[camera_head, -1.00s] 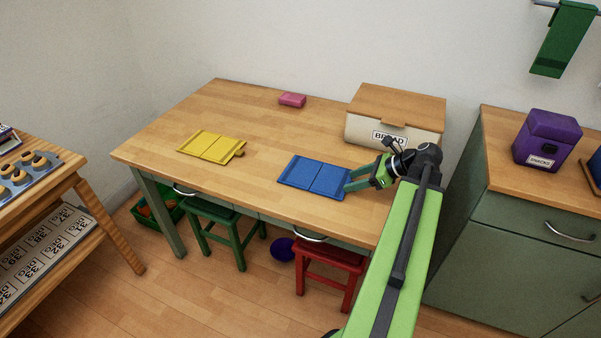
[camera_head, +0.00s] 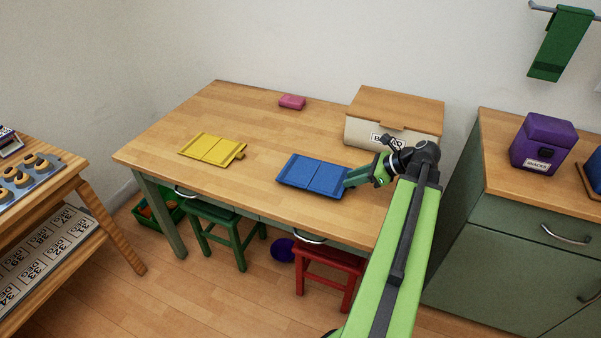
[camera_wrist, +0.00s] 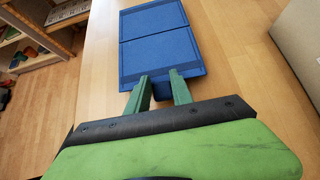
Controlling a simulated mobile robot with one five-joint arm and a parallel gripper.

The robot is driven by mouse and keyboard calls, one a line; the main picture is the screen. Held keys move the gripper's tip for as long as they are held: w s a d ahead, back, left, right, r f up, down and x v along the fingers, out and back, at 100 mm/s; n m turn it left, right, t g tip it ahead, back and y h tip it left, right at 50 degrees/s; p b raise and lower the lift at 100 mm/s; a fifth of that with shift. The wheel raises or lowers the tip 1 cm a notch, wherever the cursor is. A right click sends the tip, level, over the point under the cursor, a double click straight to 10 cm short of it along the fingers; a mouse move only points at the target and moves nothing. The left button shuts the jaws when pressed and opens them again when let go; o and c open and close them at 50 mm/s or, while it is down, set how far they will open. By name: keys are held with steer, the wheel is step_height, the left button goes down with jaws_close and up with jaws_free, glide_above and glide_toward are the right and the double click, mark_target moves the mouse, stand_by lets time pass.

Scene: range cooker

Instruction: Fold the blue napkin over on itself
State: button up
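The blue napkin (camera_head: 312,176) lies flat on the wooden table, with a crease line across its middle dividing it into two panels. It also shows in the wrist view (camera_wrist: 160,50), with a small blue tab on its near edge. My gripper (camera_head: 350,181) is at the napkin's right edge, low over the table. The napkin's panels look flat, not lifted.
A yellow napkin (camera_head: 211,150) with a similar tab lies to the left on the table. A pink block (camera_head: 292,102) sits near the wall. A bread box (camera_head: 395,112) stands behind my gripper. Bare tabletop (camera_head: 255,125) lies between them. Green and red stools are at the table's front.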

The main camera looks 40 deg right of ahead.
stand_by(0.3)
steer(key=shift+f+b, duration=0.95)
steer(key=shift+b, duration=0.1)
steer(key=o, duration=0.8)
step_height(320, 180, up, 7)
steer(key=p, duration=0.7)
steer(key=shift+r, duration=0.15)
stand_by(0.5)
